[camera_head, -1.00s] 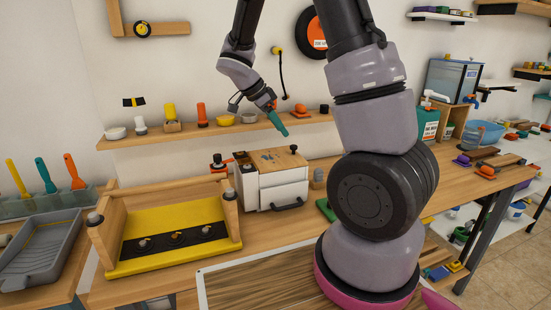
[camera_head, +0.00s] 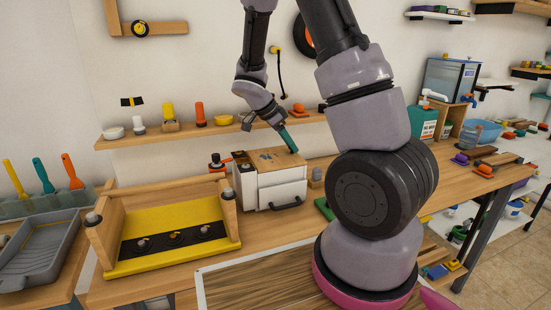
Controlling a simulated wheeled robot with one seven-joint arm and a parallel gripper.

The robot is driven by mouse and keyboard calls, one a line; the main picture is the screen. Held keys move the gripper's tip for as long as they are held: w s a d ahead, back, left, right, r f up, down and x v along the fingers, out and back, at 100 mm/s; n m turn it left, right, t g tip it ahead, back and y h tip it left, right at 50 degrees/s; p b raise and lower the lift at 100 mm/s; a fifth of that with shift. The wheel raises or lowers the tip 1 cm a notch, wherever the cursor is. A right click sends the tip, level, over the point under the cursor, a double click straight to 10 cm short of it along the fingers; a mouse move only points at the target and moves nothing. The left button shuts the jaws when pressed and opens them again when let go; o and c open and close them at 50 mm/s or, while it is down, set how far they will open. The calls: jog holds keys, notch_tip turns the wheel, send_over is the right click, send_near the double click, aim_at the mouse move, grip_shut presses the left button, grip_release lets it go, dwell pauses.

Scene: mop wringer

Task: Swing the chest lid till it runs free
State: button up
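A small white chest (camera_head: 272,184) with a wooden lid (camera_head: 278,160) and a dark front handle stands on the workbench in the head view. The lid looks shut and lies flat on top. My gripper (camera_head: 287,140) is just above the lid, towards its right rear part, with a teal piece pointing down at its end. I cannot tell whether that teal piece is the fingers or a held thing, or whether it touches the lid.
A yellow tray with wooden sides (camera_head: 165,238) stands left of the chest. A wall shelf (camera_head: 150,133) with several small items runs behind it. Bench room right of my arm (camera_head: 445,185) is partly clear.

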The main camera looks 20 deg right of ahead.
grip_shut()
jog(key=shift+a+r, duration=0.2)
jog(key=shift+r, duration=0.35)
jog(key=shift+a+r, duration=0.15)
jog(key=shift+r, duration=0.5)
jog(key=shift+v, duration=1.05)
jog(key=shift+d, duration=0.1)
jog(key=shift+r, duration=0.1)
jog(key=shift+v, duration=1.05)
jog(key=shift+r, duration=0.1)
